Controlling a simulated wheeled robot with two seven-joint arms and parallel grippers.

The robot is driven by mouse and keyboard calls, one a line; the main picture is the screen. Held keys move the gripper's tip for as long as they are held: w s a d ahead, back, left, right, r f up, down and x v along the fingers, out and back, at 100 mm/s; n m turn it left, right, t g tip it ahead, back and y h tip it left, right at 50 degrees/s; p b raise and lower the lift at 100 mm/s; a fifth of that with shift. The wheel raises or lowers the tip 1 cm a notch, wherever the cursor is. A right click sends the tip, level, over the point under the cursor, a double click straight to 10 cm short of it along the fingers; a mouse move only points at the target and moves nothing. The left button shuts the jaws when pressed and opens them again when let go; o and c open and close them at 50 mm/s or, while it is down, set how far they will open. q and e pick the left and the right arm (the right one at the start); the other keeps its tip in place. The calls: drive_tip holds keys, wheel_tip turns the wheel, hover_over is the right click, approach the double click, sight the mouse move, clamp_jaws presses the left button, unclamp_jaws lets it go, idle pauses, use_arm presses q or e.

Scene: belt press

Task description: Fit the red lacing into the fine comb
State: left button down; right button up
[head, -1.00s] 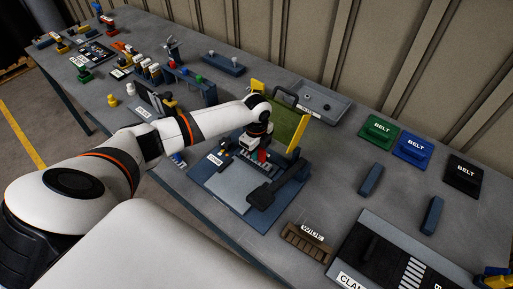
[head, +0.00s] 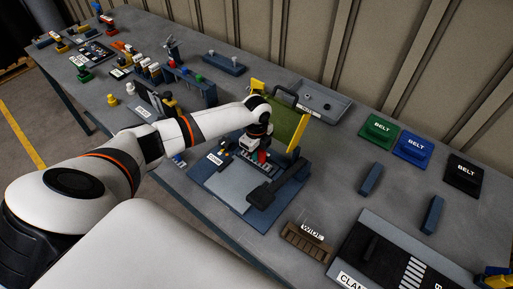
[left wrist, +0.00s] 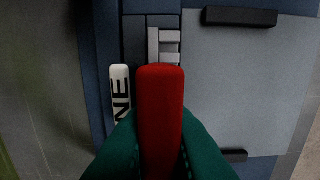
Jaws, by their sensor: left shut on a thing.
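The red lacing (left wrist: 161,110) is upright in the middle of the left wrist view, between the green fingertips of my left gripper (left wrist: 162,150), which is shut on it. In the head view the red lacing (head: 262,156) shows as a small red patch below my left gripper (head: 260,146). The fine comb (left wrist: 165,46), pale grey with slots, lies just beyond the lacing's upper end in the wrist view. A label ending in "NE" (left wrist: 121,95) is beside it. The lacing hides part of the comb, so I cannot tell whether they touch. My right gripper is not in view.
The blue press base (head: 205,178) holds a grey plate (head: 228,181), a dark lever arm (head: 268,188) and yellow posts (head: 297,135). A brown comb labelled "WIDE" (head: 306,243) stands nearer. Green (head: 379,133), blue (head: 413,149) and black (head: 463,173) belt blocks sit at the right.

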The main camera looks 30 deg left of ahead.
use_arm(q)
drive_tip(key=shift+f+b, duration=0.4)
drive_tip(key=shift+f, duration=0.25)
drive_tip(key=c, duration=1.4)
unclamp_jaws()
drive_tip(key=shift+r, duration=0.1)
drive_tip(key=shift+o, duration=0.2)
drive_tip(key=shift+s+r, duration=0.1)
drive_tip(key=shift+s, duration=0.05)
drive_tip(key=shift+w+r, duration=0.25)
drive_tip(key=shift+r, duration=0.2)
drive_tip(key=r+b, duration=0.2)
drive_tip(key=r, duration=0.8)
drive_tip(key=shift+s+r, duration=0.1)
drive_tip(key=shift+s, duration=0.1)
drive_tip(key=shift+s+r, duration=0.1)
drive_tip(key=shift+r, duration=0.25)
